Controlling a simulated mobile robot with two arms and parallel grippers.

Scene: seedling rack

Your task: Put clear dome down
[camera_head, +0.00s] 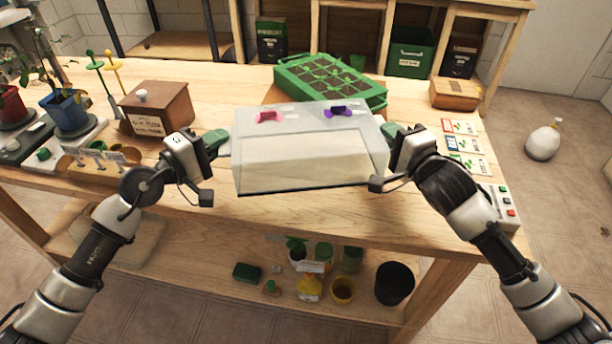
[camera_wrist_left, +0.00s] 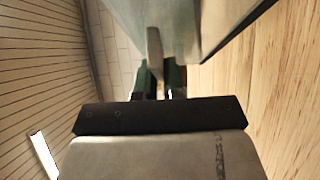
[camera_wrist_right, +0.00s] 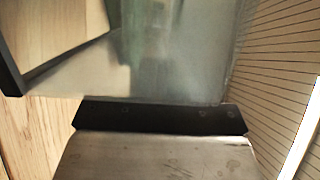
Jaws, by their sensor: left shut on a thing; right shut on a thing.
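The clear dome (camera_head: 305,155) is a see-through box-shaped cover with a dark lower rim and a pink and a purple piece on its top. It is held between my two grippers, over the front part of the wooden table. My left gripper (camera_head: 222,142) is shut on its left side and my right gripper (camera_head: 388,138) on its right side. The dome also shows close up in the left wrist view (camera_wrist_left: 190,25) and in the right wrist view (camera_wrist_right: 175,55). The right fingertips are hidden in the right wrist view. The green seedling tray (camera_head: 372,97) stands behind the dome.
A wooden box (camera_head: 157,108) and potted plants (camera_head: 68,112) stand at the left. Seed packets (camera_head: 468,163), a button panel (camera_head: 503,210) and a small wooden box (camera_head: 455,95) are at the right. Bare table (camera_head: 225,85) shows behind the wooden box. Pots stand on the lower shelf.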

